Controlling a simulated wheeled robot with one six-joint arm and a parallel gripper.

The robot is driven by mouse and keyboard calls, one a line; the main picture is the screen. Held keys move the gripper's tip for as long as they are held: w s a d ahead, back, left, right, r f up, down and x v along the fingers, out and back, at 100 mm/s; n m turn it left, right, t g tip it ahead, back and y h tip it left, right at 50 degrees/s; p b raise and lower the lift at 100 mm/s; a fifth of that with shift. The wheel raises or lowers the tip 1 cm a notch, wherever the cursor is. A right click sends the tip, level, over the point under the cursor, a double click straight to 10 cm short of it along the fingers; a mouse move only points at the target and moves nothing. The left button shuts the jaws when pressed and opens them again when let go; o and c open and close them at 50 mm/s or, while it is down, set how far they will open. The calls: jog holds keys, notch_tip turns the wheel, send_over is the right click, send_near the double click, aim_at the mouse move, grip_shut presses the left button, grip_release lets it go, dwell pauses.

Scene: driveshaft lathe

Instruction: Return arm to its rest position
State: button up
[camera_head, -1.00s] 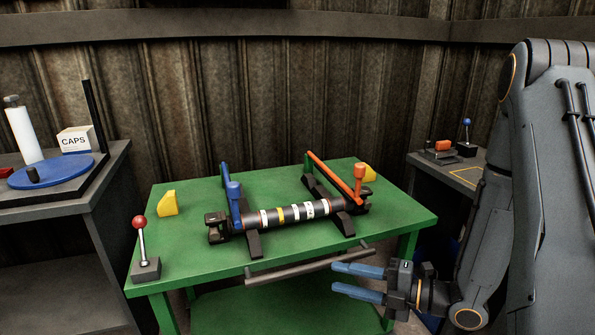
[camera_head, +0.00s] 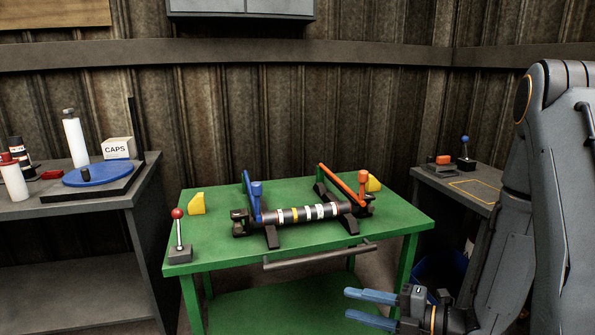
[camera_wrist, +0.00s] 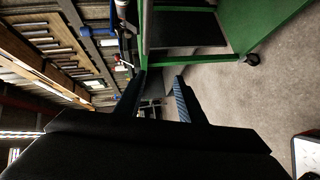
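My gripper (camera_head: 371,308) is in the lower right of the head view, in front of the green table (camera_head: 215,245) and below its top. Its two blue fingers are apart with nothing between them. In the wrist view my gripper (camera_wrist: 158,85) also shows spread fingers and an empty gap. The driveshaft (camera_head: 305,213), dark with white and yellow bands, lies on black supports on the green table. A blue clamp (camera_head: 257,200) is at its left end and an orange clamp (camera_head: 362,188) at its right. My gripper touches none of these.
A red-knobbed lever (camera_head: 179,235) stands at the table's left corner. A grey bench (camera_head: 60,208) at left holds a blue disc (camera_head: 98,176), a CAPS box (camera_head: 118,148) and bottles. A bar (camera_head: 320,256) runs along the table front. Another bench (camera_head: 450,190) stands at right.

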jog(key=w+d+r+m+g+h+p, duration=0.1)
jog(key=w+d+r+m+h+p, duration=0.1)
jog(key=d+m+h, duration=0.4)
jog(key=w+d+r+m+h+p, duration=0.2)
jog(key=d+m+h, duration=0.2)
jog(key=m+h, duration=0.3)
jog(key=s+a+r+m+g+p, duration=0.1)
jog(key=s+r+m+g, duration=0.1)
jog(key=s+m, duration=0.3)
jog(key=s+a+r+m+g, duration=0.2)
jog(key=s+r+m, duration=0.2)
jog(key=s, duration=0.4)
jog(key=s+a+r+m+g+p, duration=0.1)
jog(key=s+r+m+g, duration=0.2)
jog(key=s+m, duration=0.3)
jog(key=shift+s+a+r+h+p, duration=0.2)
jog(key=shift+a+r+h+p, duration=0.15)
jog(key=shift+r, duration=0.15)
